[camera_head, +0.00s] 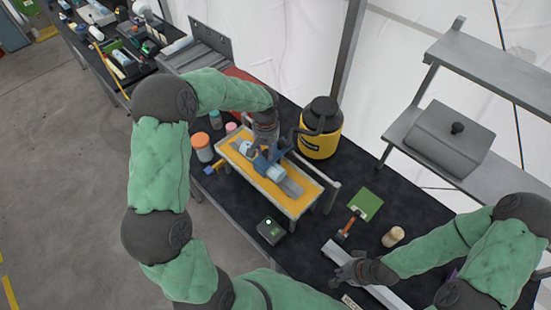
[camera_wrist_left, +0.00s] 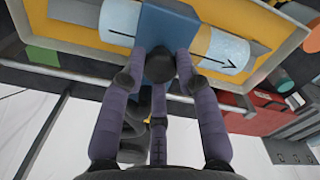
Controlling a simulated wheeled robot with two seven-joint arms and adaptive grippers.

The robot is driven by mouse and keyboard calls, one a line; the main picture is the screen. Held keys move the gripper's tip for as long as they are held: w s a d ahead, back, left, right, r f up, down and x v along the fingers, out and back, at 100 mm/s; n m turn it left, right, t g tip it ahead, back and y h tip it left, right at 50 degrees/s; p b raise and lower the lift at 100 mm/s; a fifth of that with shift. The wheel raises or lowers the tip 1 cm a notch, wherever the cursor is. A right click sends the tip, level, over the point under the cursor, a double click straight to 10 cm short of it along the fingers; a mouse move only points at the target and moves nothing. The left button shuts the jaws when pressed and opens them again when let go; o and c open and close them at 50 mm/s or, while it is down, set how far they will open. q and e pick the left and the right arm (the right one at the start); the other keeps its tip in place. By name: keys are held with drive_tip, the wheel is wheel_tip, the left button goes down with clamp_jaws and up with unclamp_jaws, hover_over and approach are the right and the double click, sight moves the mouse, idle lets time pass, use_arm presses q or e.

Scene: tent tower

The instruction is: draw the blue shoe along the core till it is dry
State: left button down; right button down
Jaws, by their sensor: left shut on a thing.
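The blue shoe (camera_wrist_left: 172,28) is a blue block sitting across the core (camera_wrist_left: 226,50), a cylinder with pale blue and grey stretches and black arrows. In the head view the shoe (camera_head: 260,163) and the core (camera_head: 276,174) lie in a yellow tray with a pale rim (camera_head: 296,208). My left gripper (camera_wrist_left: 160,75) is shut on the shoe, its purple-grey fingers against the shoe's near side; it also shows in the head view (camera_head: 264,150), partly hiding the shoe. My right gripper (camera_head: 350,275) is low at the right, by a pale grey bar (camera_head: 375,288); its finger opening is unclear.
A yellow-and-black canister (camera_head: 320,135) stands behind the tray. An orange jar (camera_head: 202,147) is to its left. A dark box with a green light (camera_head: 271,231) is in front. A grey shelf stands far right.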

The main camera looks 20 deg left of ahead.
use_arm(q)
drive_tip(key=shift+w+a, duration=0.15)
drive_tip(key=shift+a, duration=0.35)
drive_tip(key=shift+d, duration=0.2)
drive_tip(key=c, duration=0.9)
unclamp_jaws()
wheel_tip(320, 180, up, 12)
drive_tip(key=shift+f, duration=0.1)
